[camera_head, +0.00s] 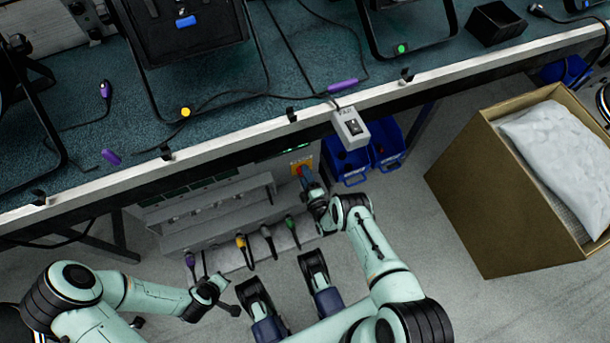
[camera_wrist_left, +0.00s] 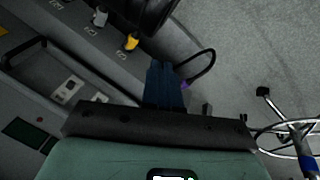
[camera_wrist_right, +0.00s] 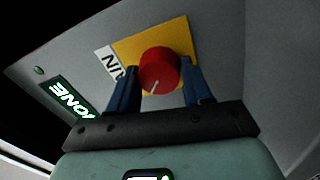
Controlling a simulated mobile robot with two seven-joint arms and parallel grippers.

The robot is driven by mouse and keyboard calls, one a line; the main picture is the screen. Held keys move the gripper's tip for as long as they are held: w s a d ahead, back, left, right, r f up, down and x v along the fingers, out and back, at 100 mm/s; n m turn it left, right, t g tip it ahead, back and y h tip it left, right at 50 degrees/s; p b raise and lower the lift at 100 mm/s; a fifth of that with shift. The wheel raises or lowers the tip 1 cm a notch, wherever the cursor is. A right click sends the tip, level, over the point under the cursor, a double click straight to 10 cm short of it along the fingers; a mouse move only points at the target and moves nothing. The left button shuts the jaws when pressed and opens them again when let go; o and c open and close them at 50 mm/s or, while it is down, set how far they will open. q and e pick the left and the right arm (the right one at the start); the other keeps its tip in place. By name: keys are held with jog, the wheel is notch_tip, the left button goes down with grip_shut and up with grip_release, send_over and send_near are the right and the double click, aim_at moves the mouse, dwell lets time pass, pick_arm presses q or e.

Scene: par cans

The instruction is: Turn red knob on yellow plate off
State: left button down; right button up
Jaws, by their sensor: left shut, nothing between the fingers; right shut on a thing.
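The red knob (camera_wrist_right: 159,70) sits on the yellow plate (camera_wrist_right: 178,32) on a grey panel in the right wrist view. A white line on the knob points down and slightly left. My right gripper (camera_wrist_right: 160,78) has one blue finger on each side of the knob and is shut on it. In the head view the yellow plate (camera_head: 302,164) shows below the bench edge, with my right gripper (camera_head: 311,186) reaching up to it; the knob is mostly hidden there. My left gripper (camera_wrist_left: 163,72) is shut and empty, away from the panel's knob.
The grey power unit (camera_head: 215,215) stands under the bench with several coloured plugs along its front. A white switch box (camera_head: 350,128) hangs from the bench edge (camera_head: 240,133). Blue bins (camera_head: 347,165) stand right of the unit. A cardboard box (camera_head: 490,200) is at the right.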

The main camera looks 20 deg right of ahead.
jog(key=shift+d+r, duration=0.1)
jog(key=o, duration=1)
jog(key=shift+o, duration=0.2)
pick_arm(q)
jog(key=s+d+r+g+h+p, duration=0.1)
jog(key=s+d+r+p, duration=0.1)
jog(key=s, duration=0.3)
jog(key=shift+s+d+r+g+p, duration=0.15)
jog(key=shift+d+r+g+p, duration=0.2)
jog(key=shift+r+p, duration=0.4)
pick_arm(e)
jog(key=s+f, duration=0.1)
jog(key=s, duration=1.2)
jog(key=shift+s+a, duration=0.15)
jog(key=shift+a, duration=0.25)
